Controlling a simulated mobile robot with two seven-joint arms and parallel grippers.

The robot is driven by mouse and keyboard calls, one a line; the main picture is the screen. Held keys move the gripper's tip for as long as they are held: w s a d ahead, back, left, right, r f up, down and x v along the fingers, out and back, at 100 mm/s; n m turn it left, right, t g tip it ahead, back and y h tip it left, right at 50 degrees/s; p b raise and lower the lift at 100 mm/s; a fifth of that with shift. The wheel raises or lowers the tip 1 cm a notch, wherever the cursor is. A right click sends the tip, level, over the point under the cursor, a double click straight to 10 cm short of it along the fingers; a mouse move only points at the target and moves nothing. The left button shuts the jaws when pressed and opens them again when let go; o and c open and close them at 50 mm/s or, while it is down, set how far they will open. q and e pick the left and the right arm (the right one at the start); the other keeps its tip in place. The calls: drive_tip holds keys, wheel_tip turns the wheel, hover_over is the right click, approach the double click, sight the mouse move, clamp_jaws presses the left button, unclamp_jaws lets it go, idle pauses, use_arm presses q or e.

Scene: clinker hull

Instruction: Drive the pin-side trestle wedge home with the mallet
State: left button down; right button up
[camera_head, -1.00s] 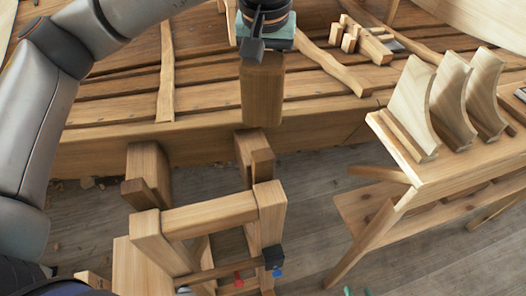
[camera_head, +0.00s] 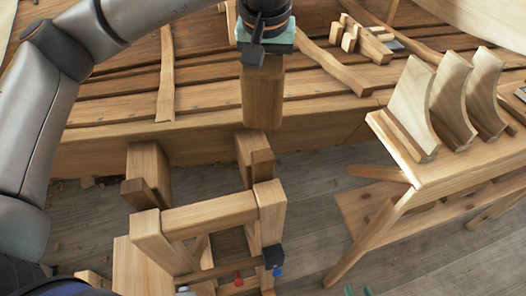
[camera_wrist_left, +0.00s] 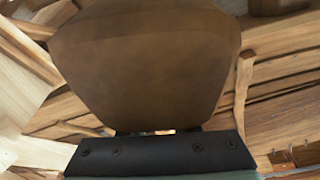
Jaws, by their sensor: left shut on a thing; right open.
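My left gripper (camera_head: 266,44) is shut on the mallet, above the trestle. The mallet's wooden head (camera_head: 263,92) hangs below it, and its brown face fills much of the left wrist view (camera_wrist_left: 150,65). The handle is mostly hidden. The wooden trestle (camera_head: 210,214) stands in front of the hull. One wedge-like block (camera_head: 262,162) sits at its right side, just below the mallet head in the picture; another (camera_head: 140,193) sits at its left. Whether the mallet touches the right one I cannot tell. My right gripper (camera_head: 357,291) shows only green fingertips, apart and empty, at the bottom edge.
A black fitting (camera_head: 273,257) with red and blue knobs is on the trestle's right leg. A wooden bench (camera_head: 400,180) with several curved pieces (camera_head: 452,105) stands at right. The plank hull (camera_head: 210,150) runs behind. Grey floor is clear between trestle and bench.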

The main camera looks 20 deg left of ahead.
use_arm(q)
drive_tip(key=shift+s+d+r, duration=0.1)
drive_tip(key=shift+s+r, duration=0.05)
drive_tip(key=shift+r, duration=0.35)
drive_tip(key=shift+f, duration=0.1)
drive_tip(key=shift+r, duration=0.25)
wheel_tip(320, 180, up, 5)
drive_tip(key=p, duration=0.4)
drive_tip(key=shift+f, duration=0.2)
drive_tip(key=shift+f, duration=0.1)
